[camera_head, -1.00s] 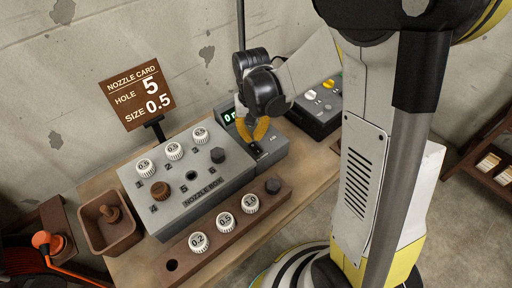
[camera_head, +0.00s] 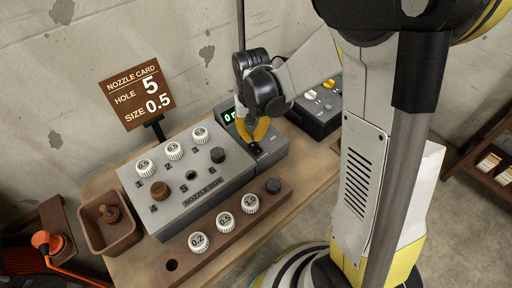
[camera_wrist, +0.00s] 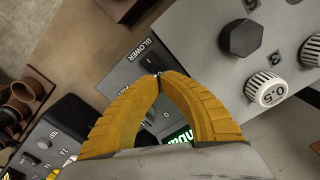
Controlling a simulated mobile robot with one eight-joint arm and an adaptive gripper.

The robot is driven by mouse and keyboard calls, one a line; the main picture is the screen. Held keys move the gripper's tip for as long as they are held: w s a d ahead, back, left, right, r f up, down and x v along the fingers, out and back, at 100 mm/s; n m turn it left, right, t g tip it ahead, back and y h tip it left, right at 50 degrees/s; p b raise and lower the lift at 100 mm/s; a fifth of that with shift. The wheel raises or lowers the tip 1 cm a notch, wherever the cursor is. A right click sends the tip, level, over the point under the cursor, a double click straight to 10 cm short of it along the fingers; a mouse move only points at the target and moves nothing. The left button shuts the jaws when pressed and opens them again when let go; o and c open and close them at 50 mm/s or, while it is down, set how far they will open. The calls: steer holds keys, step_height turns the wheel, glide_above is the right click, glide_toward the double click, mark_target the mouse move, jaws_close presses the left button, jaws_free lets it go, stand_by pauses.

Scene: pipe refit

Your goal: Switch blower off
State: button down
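The blower unit (camera_head: 270,160) is a grey box with a green-lit display (camera_head: 229,117), joined to the right of the nozzle box. In the wrist view its panel (camera_wrist: 131,67) bears the label BLOWER and the marks I and 0. My gripper (camera_head: 254,143) points down at this panel, with its yellow fingertips (camera_wrist: 158,76) together over the switch area near the I mark. The fingers hide most of the switch, so its position and any contact cannot be told. The display is lit and partly hidden by a finger in the wrist view.
The nozzle box (camera_head: 205,183) with numbered holes and white nozzles stands left of the blower unit. A brown rack (camera_head: 185,251) with nozzles lies in front. A brown bin (camera_head: 95,235) is at left. A box with knobs (camera_head: 318,115) stands at right. The nozzle card (camera_head: 137,95) stands behind.

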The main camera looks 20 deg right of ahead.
mark_target(253, 145)
steer(key=shift+f+b, duration=1.4)
steer(key=shift+f, duration=0.3)
stand_by(0.6)
steer(key=shift+r+p, duration=2.6)
steer(key=shift+r, duration=0.95)
steer(key=shift+s+r, duration=0.1)
steer(key=shift+r, duration=0.3)
steer(key=s+r+n+t, duration=0.2)
steer(key=s+r+t, duration=0.5)
steer(key=s+r, duration=0.5)
step_height(253, 145, up, 2)
steer(key=shift+s, duration=0.25)
